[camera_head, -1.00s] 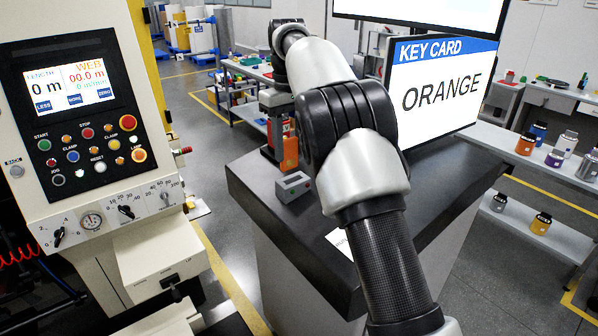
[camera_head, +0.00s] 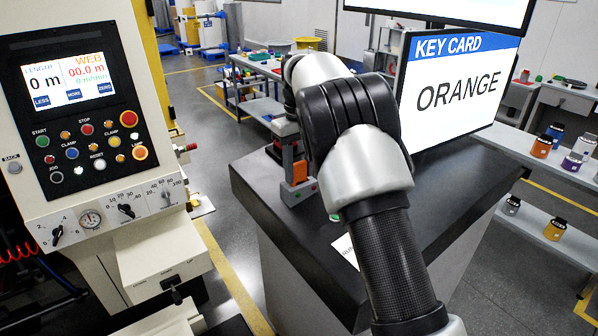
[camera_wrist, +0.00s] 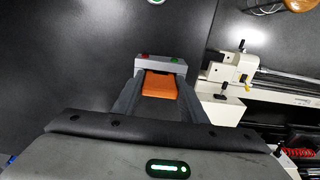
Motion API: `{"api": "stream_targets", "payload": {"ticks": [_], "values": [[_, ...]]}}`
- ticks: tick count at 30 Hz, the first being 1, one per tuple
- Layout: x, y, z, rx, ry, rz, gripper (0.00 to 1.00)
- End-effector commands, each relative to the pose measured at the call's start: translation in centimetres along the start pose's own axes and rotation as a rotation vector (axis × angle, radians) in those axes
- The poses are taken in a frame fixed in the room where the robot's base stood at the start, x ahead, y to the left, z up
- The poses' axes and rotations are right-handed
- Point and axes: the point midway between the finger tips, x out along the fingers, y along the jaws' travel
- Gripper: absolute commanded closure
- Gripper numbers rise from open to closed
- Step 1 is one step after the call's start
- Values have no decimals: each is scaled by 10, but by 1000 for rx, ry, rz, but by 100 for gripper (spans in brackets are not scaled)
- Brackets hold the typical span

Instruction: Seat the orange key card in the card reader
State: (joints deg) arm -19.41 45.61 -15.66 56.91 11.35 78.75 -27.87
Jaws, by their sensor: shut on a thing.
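In the wrist view the orange key card (camera_wrist: 160,85) lies between the two dark fingers of my gripper (camera_wrist: 160,96), which is shut on it. The grey card reader (camera_wrist: 160,67) is straight ahead of the fingertips, with a red light on its left and a green light on its right. The card's far edge meets the reader's near face; I cannot tell how deep it sits in the slot.
The dark counter (camera_head: 255,180) bears a white label (camera_head: 345,250). A screen (camera_head: 455,85) reading "KEY CARD ORANGE" stands at its back right. A machine with a control panel (camera_head: 85,120) is at left, across a floor gap. Bare counter lies left of the reader.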

Motion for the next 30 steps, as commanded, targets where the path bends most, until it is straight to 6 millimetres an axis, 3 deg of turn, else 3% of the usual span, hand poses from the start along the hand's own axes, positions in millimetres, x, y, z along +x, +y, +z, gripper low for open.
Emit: {"api": "stream_targets", "payload": {"ticks": [11, 12, 15, 25, 30], "values": [[9, 0, 0, 0, 0, 0, 83], [10, 0, 0, 0, 0, 0, 60], [9, 0, 0, 0, 0, 0, 43], [7, 0, 0, 0, 0, 0, 43], [-13, 0, -1, -1, 3, 1, 43]]}}
